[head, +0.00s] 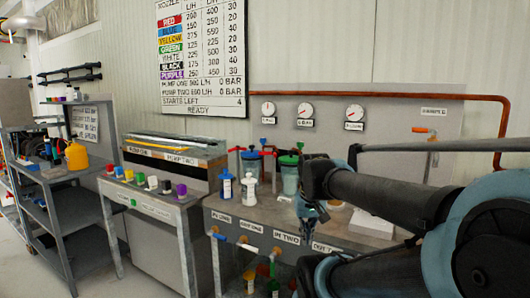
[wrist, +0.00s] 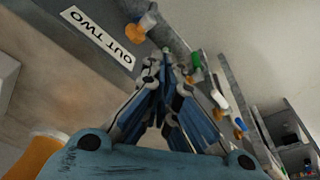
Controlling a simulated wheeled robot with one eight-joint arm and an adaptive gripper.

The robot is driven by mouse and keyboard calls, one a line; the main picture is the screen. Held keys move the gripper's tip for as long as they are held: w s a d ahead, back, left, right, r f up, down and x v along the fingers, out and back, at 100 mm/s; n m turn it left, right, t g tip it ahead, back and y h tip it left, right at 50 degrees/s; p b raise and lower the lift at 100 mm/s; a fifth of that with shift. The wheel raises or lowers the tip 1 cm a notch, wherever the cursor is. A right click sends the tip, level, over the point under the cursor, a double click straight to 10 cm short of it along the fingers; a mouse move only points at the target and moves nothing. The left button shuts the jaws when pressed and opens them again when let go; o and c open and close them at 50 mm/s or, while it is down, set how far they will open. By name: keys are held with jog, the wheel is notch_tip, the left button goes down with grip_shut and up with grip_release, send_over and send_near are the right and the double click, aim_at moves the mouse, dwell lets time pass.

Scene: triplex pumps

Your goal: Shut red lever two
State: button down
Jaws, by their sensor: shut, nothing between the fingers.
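My gripper (head: 308,214) is shut and empty, in front of the bench with the canisters. In the wrist view its fingertips (wrist: 168,68) come together close to the front panel edge, between the "OUT TWO" label (wrist: 98,38) and several small valve handles. Small red handles show around the canisters on the bench in the head view, one red handle (head: 266,153) beside the left canister. Which of them is red lever two I cannot tell; my arm and gripper hide part of the right side. No red lever is clear in the wrist view.
The bench front carries labels and valves, with a blue-and-orange one (head: 216,233) at the left. A pale block (head: 371,224) lies right of my gripper. Gauges (head: 305,110) hang behind.

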jog(key=w+a+r, duration=0.4)
jog(key=w+r, duration=0.6)
jog(key=w, duration=0.3)
jog(key=w+a+r+t, duration=0.1)
jog(key=w+a+r, duration=0.2)
jog(key=w+r, duration=0.75)
jog(key=w+a+r, duration=0.4)
jog(key=w+r, duration=0.4)
jog(key=w, duration=0.6)
jog(key=x, duration=0.9)
jog(key=shift+a+f, duration=0.15)
jog(key=shift+a, duration=0.15)
